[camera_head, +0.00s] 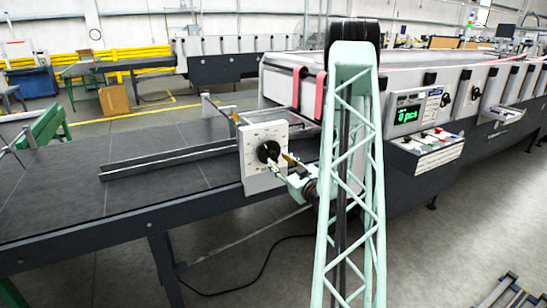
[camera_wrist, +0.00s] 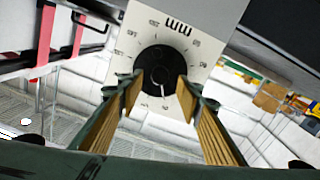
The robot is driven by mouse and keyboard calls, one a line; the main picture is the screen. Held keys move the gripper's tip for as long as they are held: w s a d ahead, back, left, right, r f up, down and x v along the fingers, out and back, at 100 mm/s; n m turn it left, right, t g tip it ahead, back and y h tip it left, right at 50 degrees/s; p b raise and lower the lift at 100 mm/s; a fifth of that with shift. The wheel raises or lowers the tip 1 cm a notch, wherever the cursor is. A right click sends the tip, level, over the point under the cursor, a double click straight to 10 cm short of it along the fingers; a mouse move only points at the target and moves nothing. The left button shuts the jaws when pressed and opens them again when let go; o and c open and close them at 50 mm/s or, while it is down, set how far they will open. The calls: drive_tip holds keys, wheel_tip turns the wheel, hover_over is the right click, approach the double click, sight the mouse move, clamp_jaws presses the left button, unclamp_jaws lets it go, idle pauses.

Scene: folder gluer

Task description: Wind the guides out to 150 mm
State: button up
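The guide dial is a round black knob (camera_head: 268,151) on a white scale plate (camera_head: 250,175) at the near edge of the feed table. In the wrist view the knob (camera_wrist: 158,68) faces me, with "MM" on the plate (camera_wrist: 205,18). A pale pointer mark shows low on the knob; the numbers are too small to read. My gripper (camera_head: 281,162) is at the knob, its tan-padded fingers (camera_wrist: 158,84) spread on either side of it. I cannot tell whether the pads touch it. A long dark guide rail (camera_head: 165,160) lies across the table behind the plate.
The dark feed table (camera_head: 80,195) is mostly bare. A control panel with a green display (camera_head: 407,114) stands to the right on the machine. Red belts (camera_head: 320,97) hang behind the dial. A black cable (camera_head: 245,285) lies on the floor below.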

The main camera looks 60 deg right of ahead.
sight(273, 156)
drive_tip(key=shift+x, duration=2.65)
drive_tip(key=shift+c, duration=0.2)
drive_tip(key=c, duration=0.8)
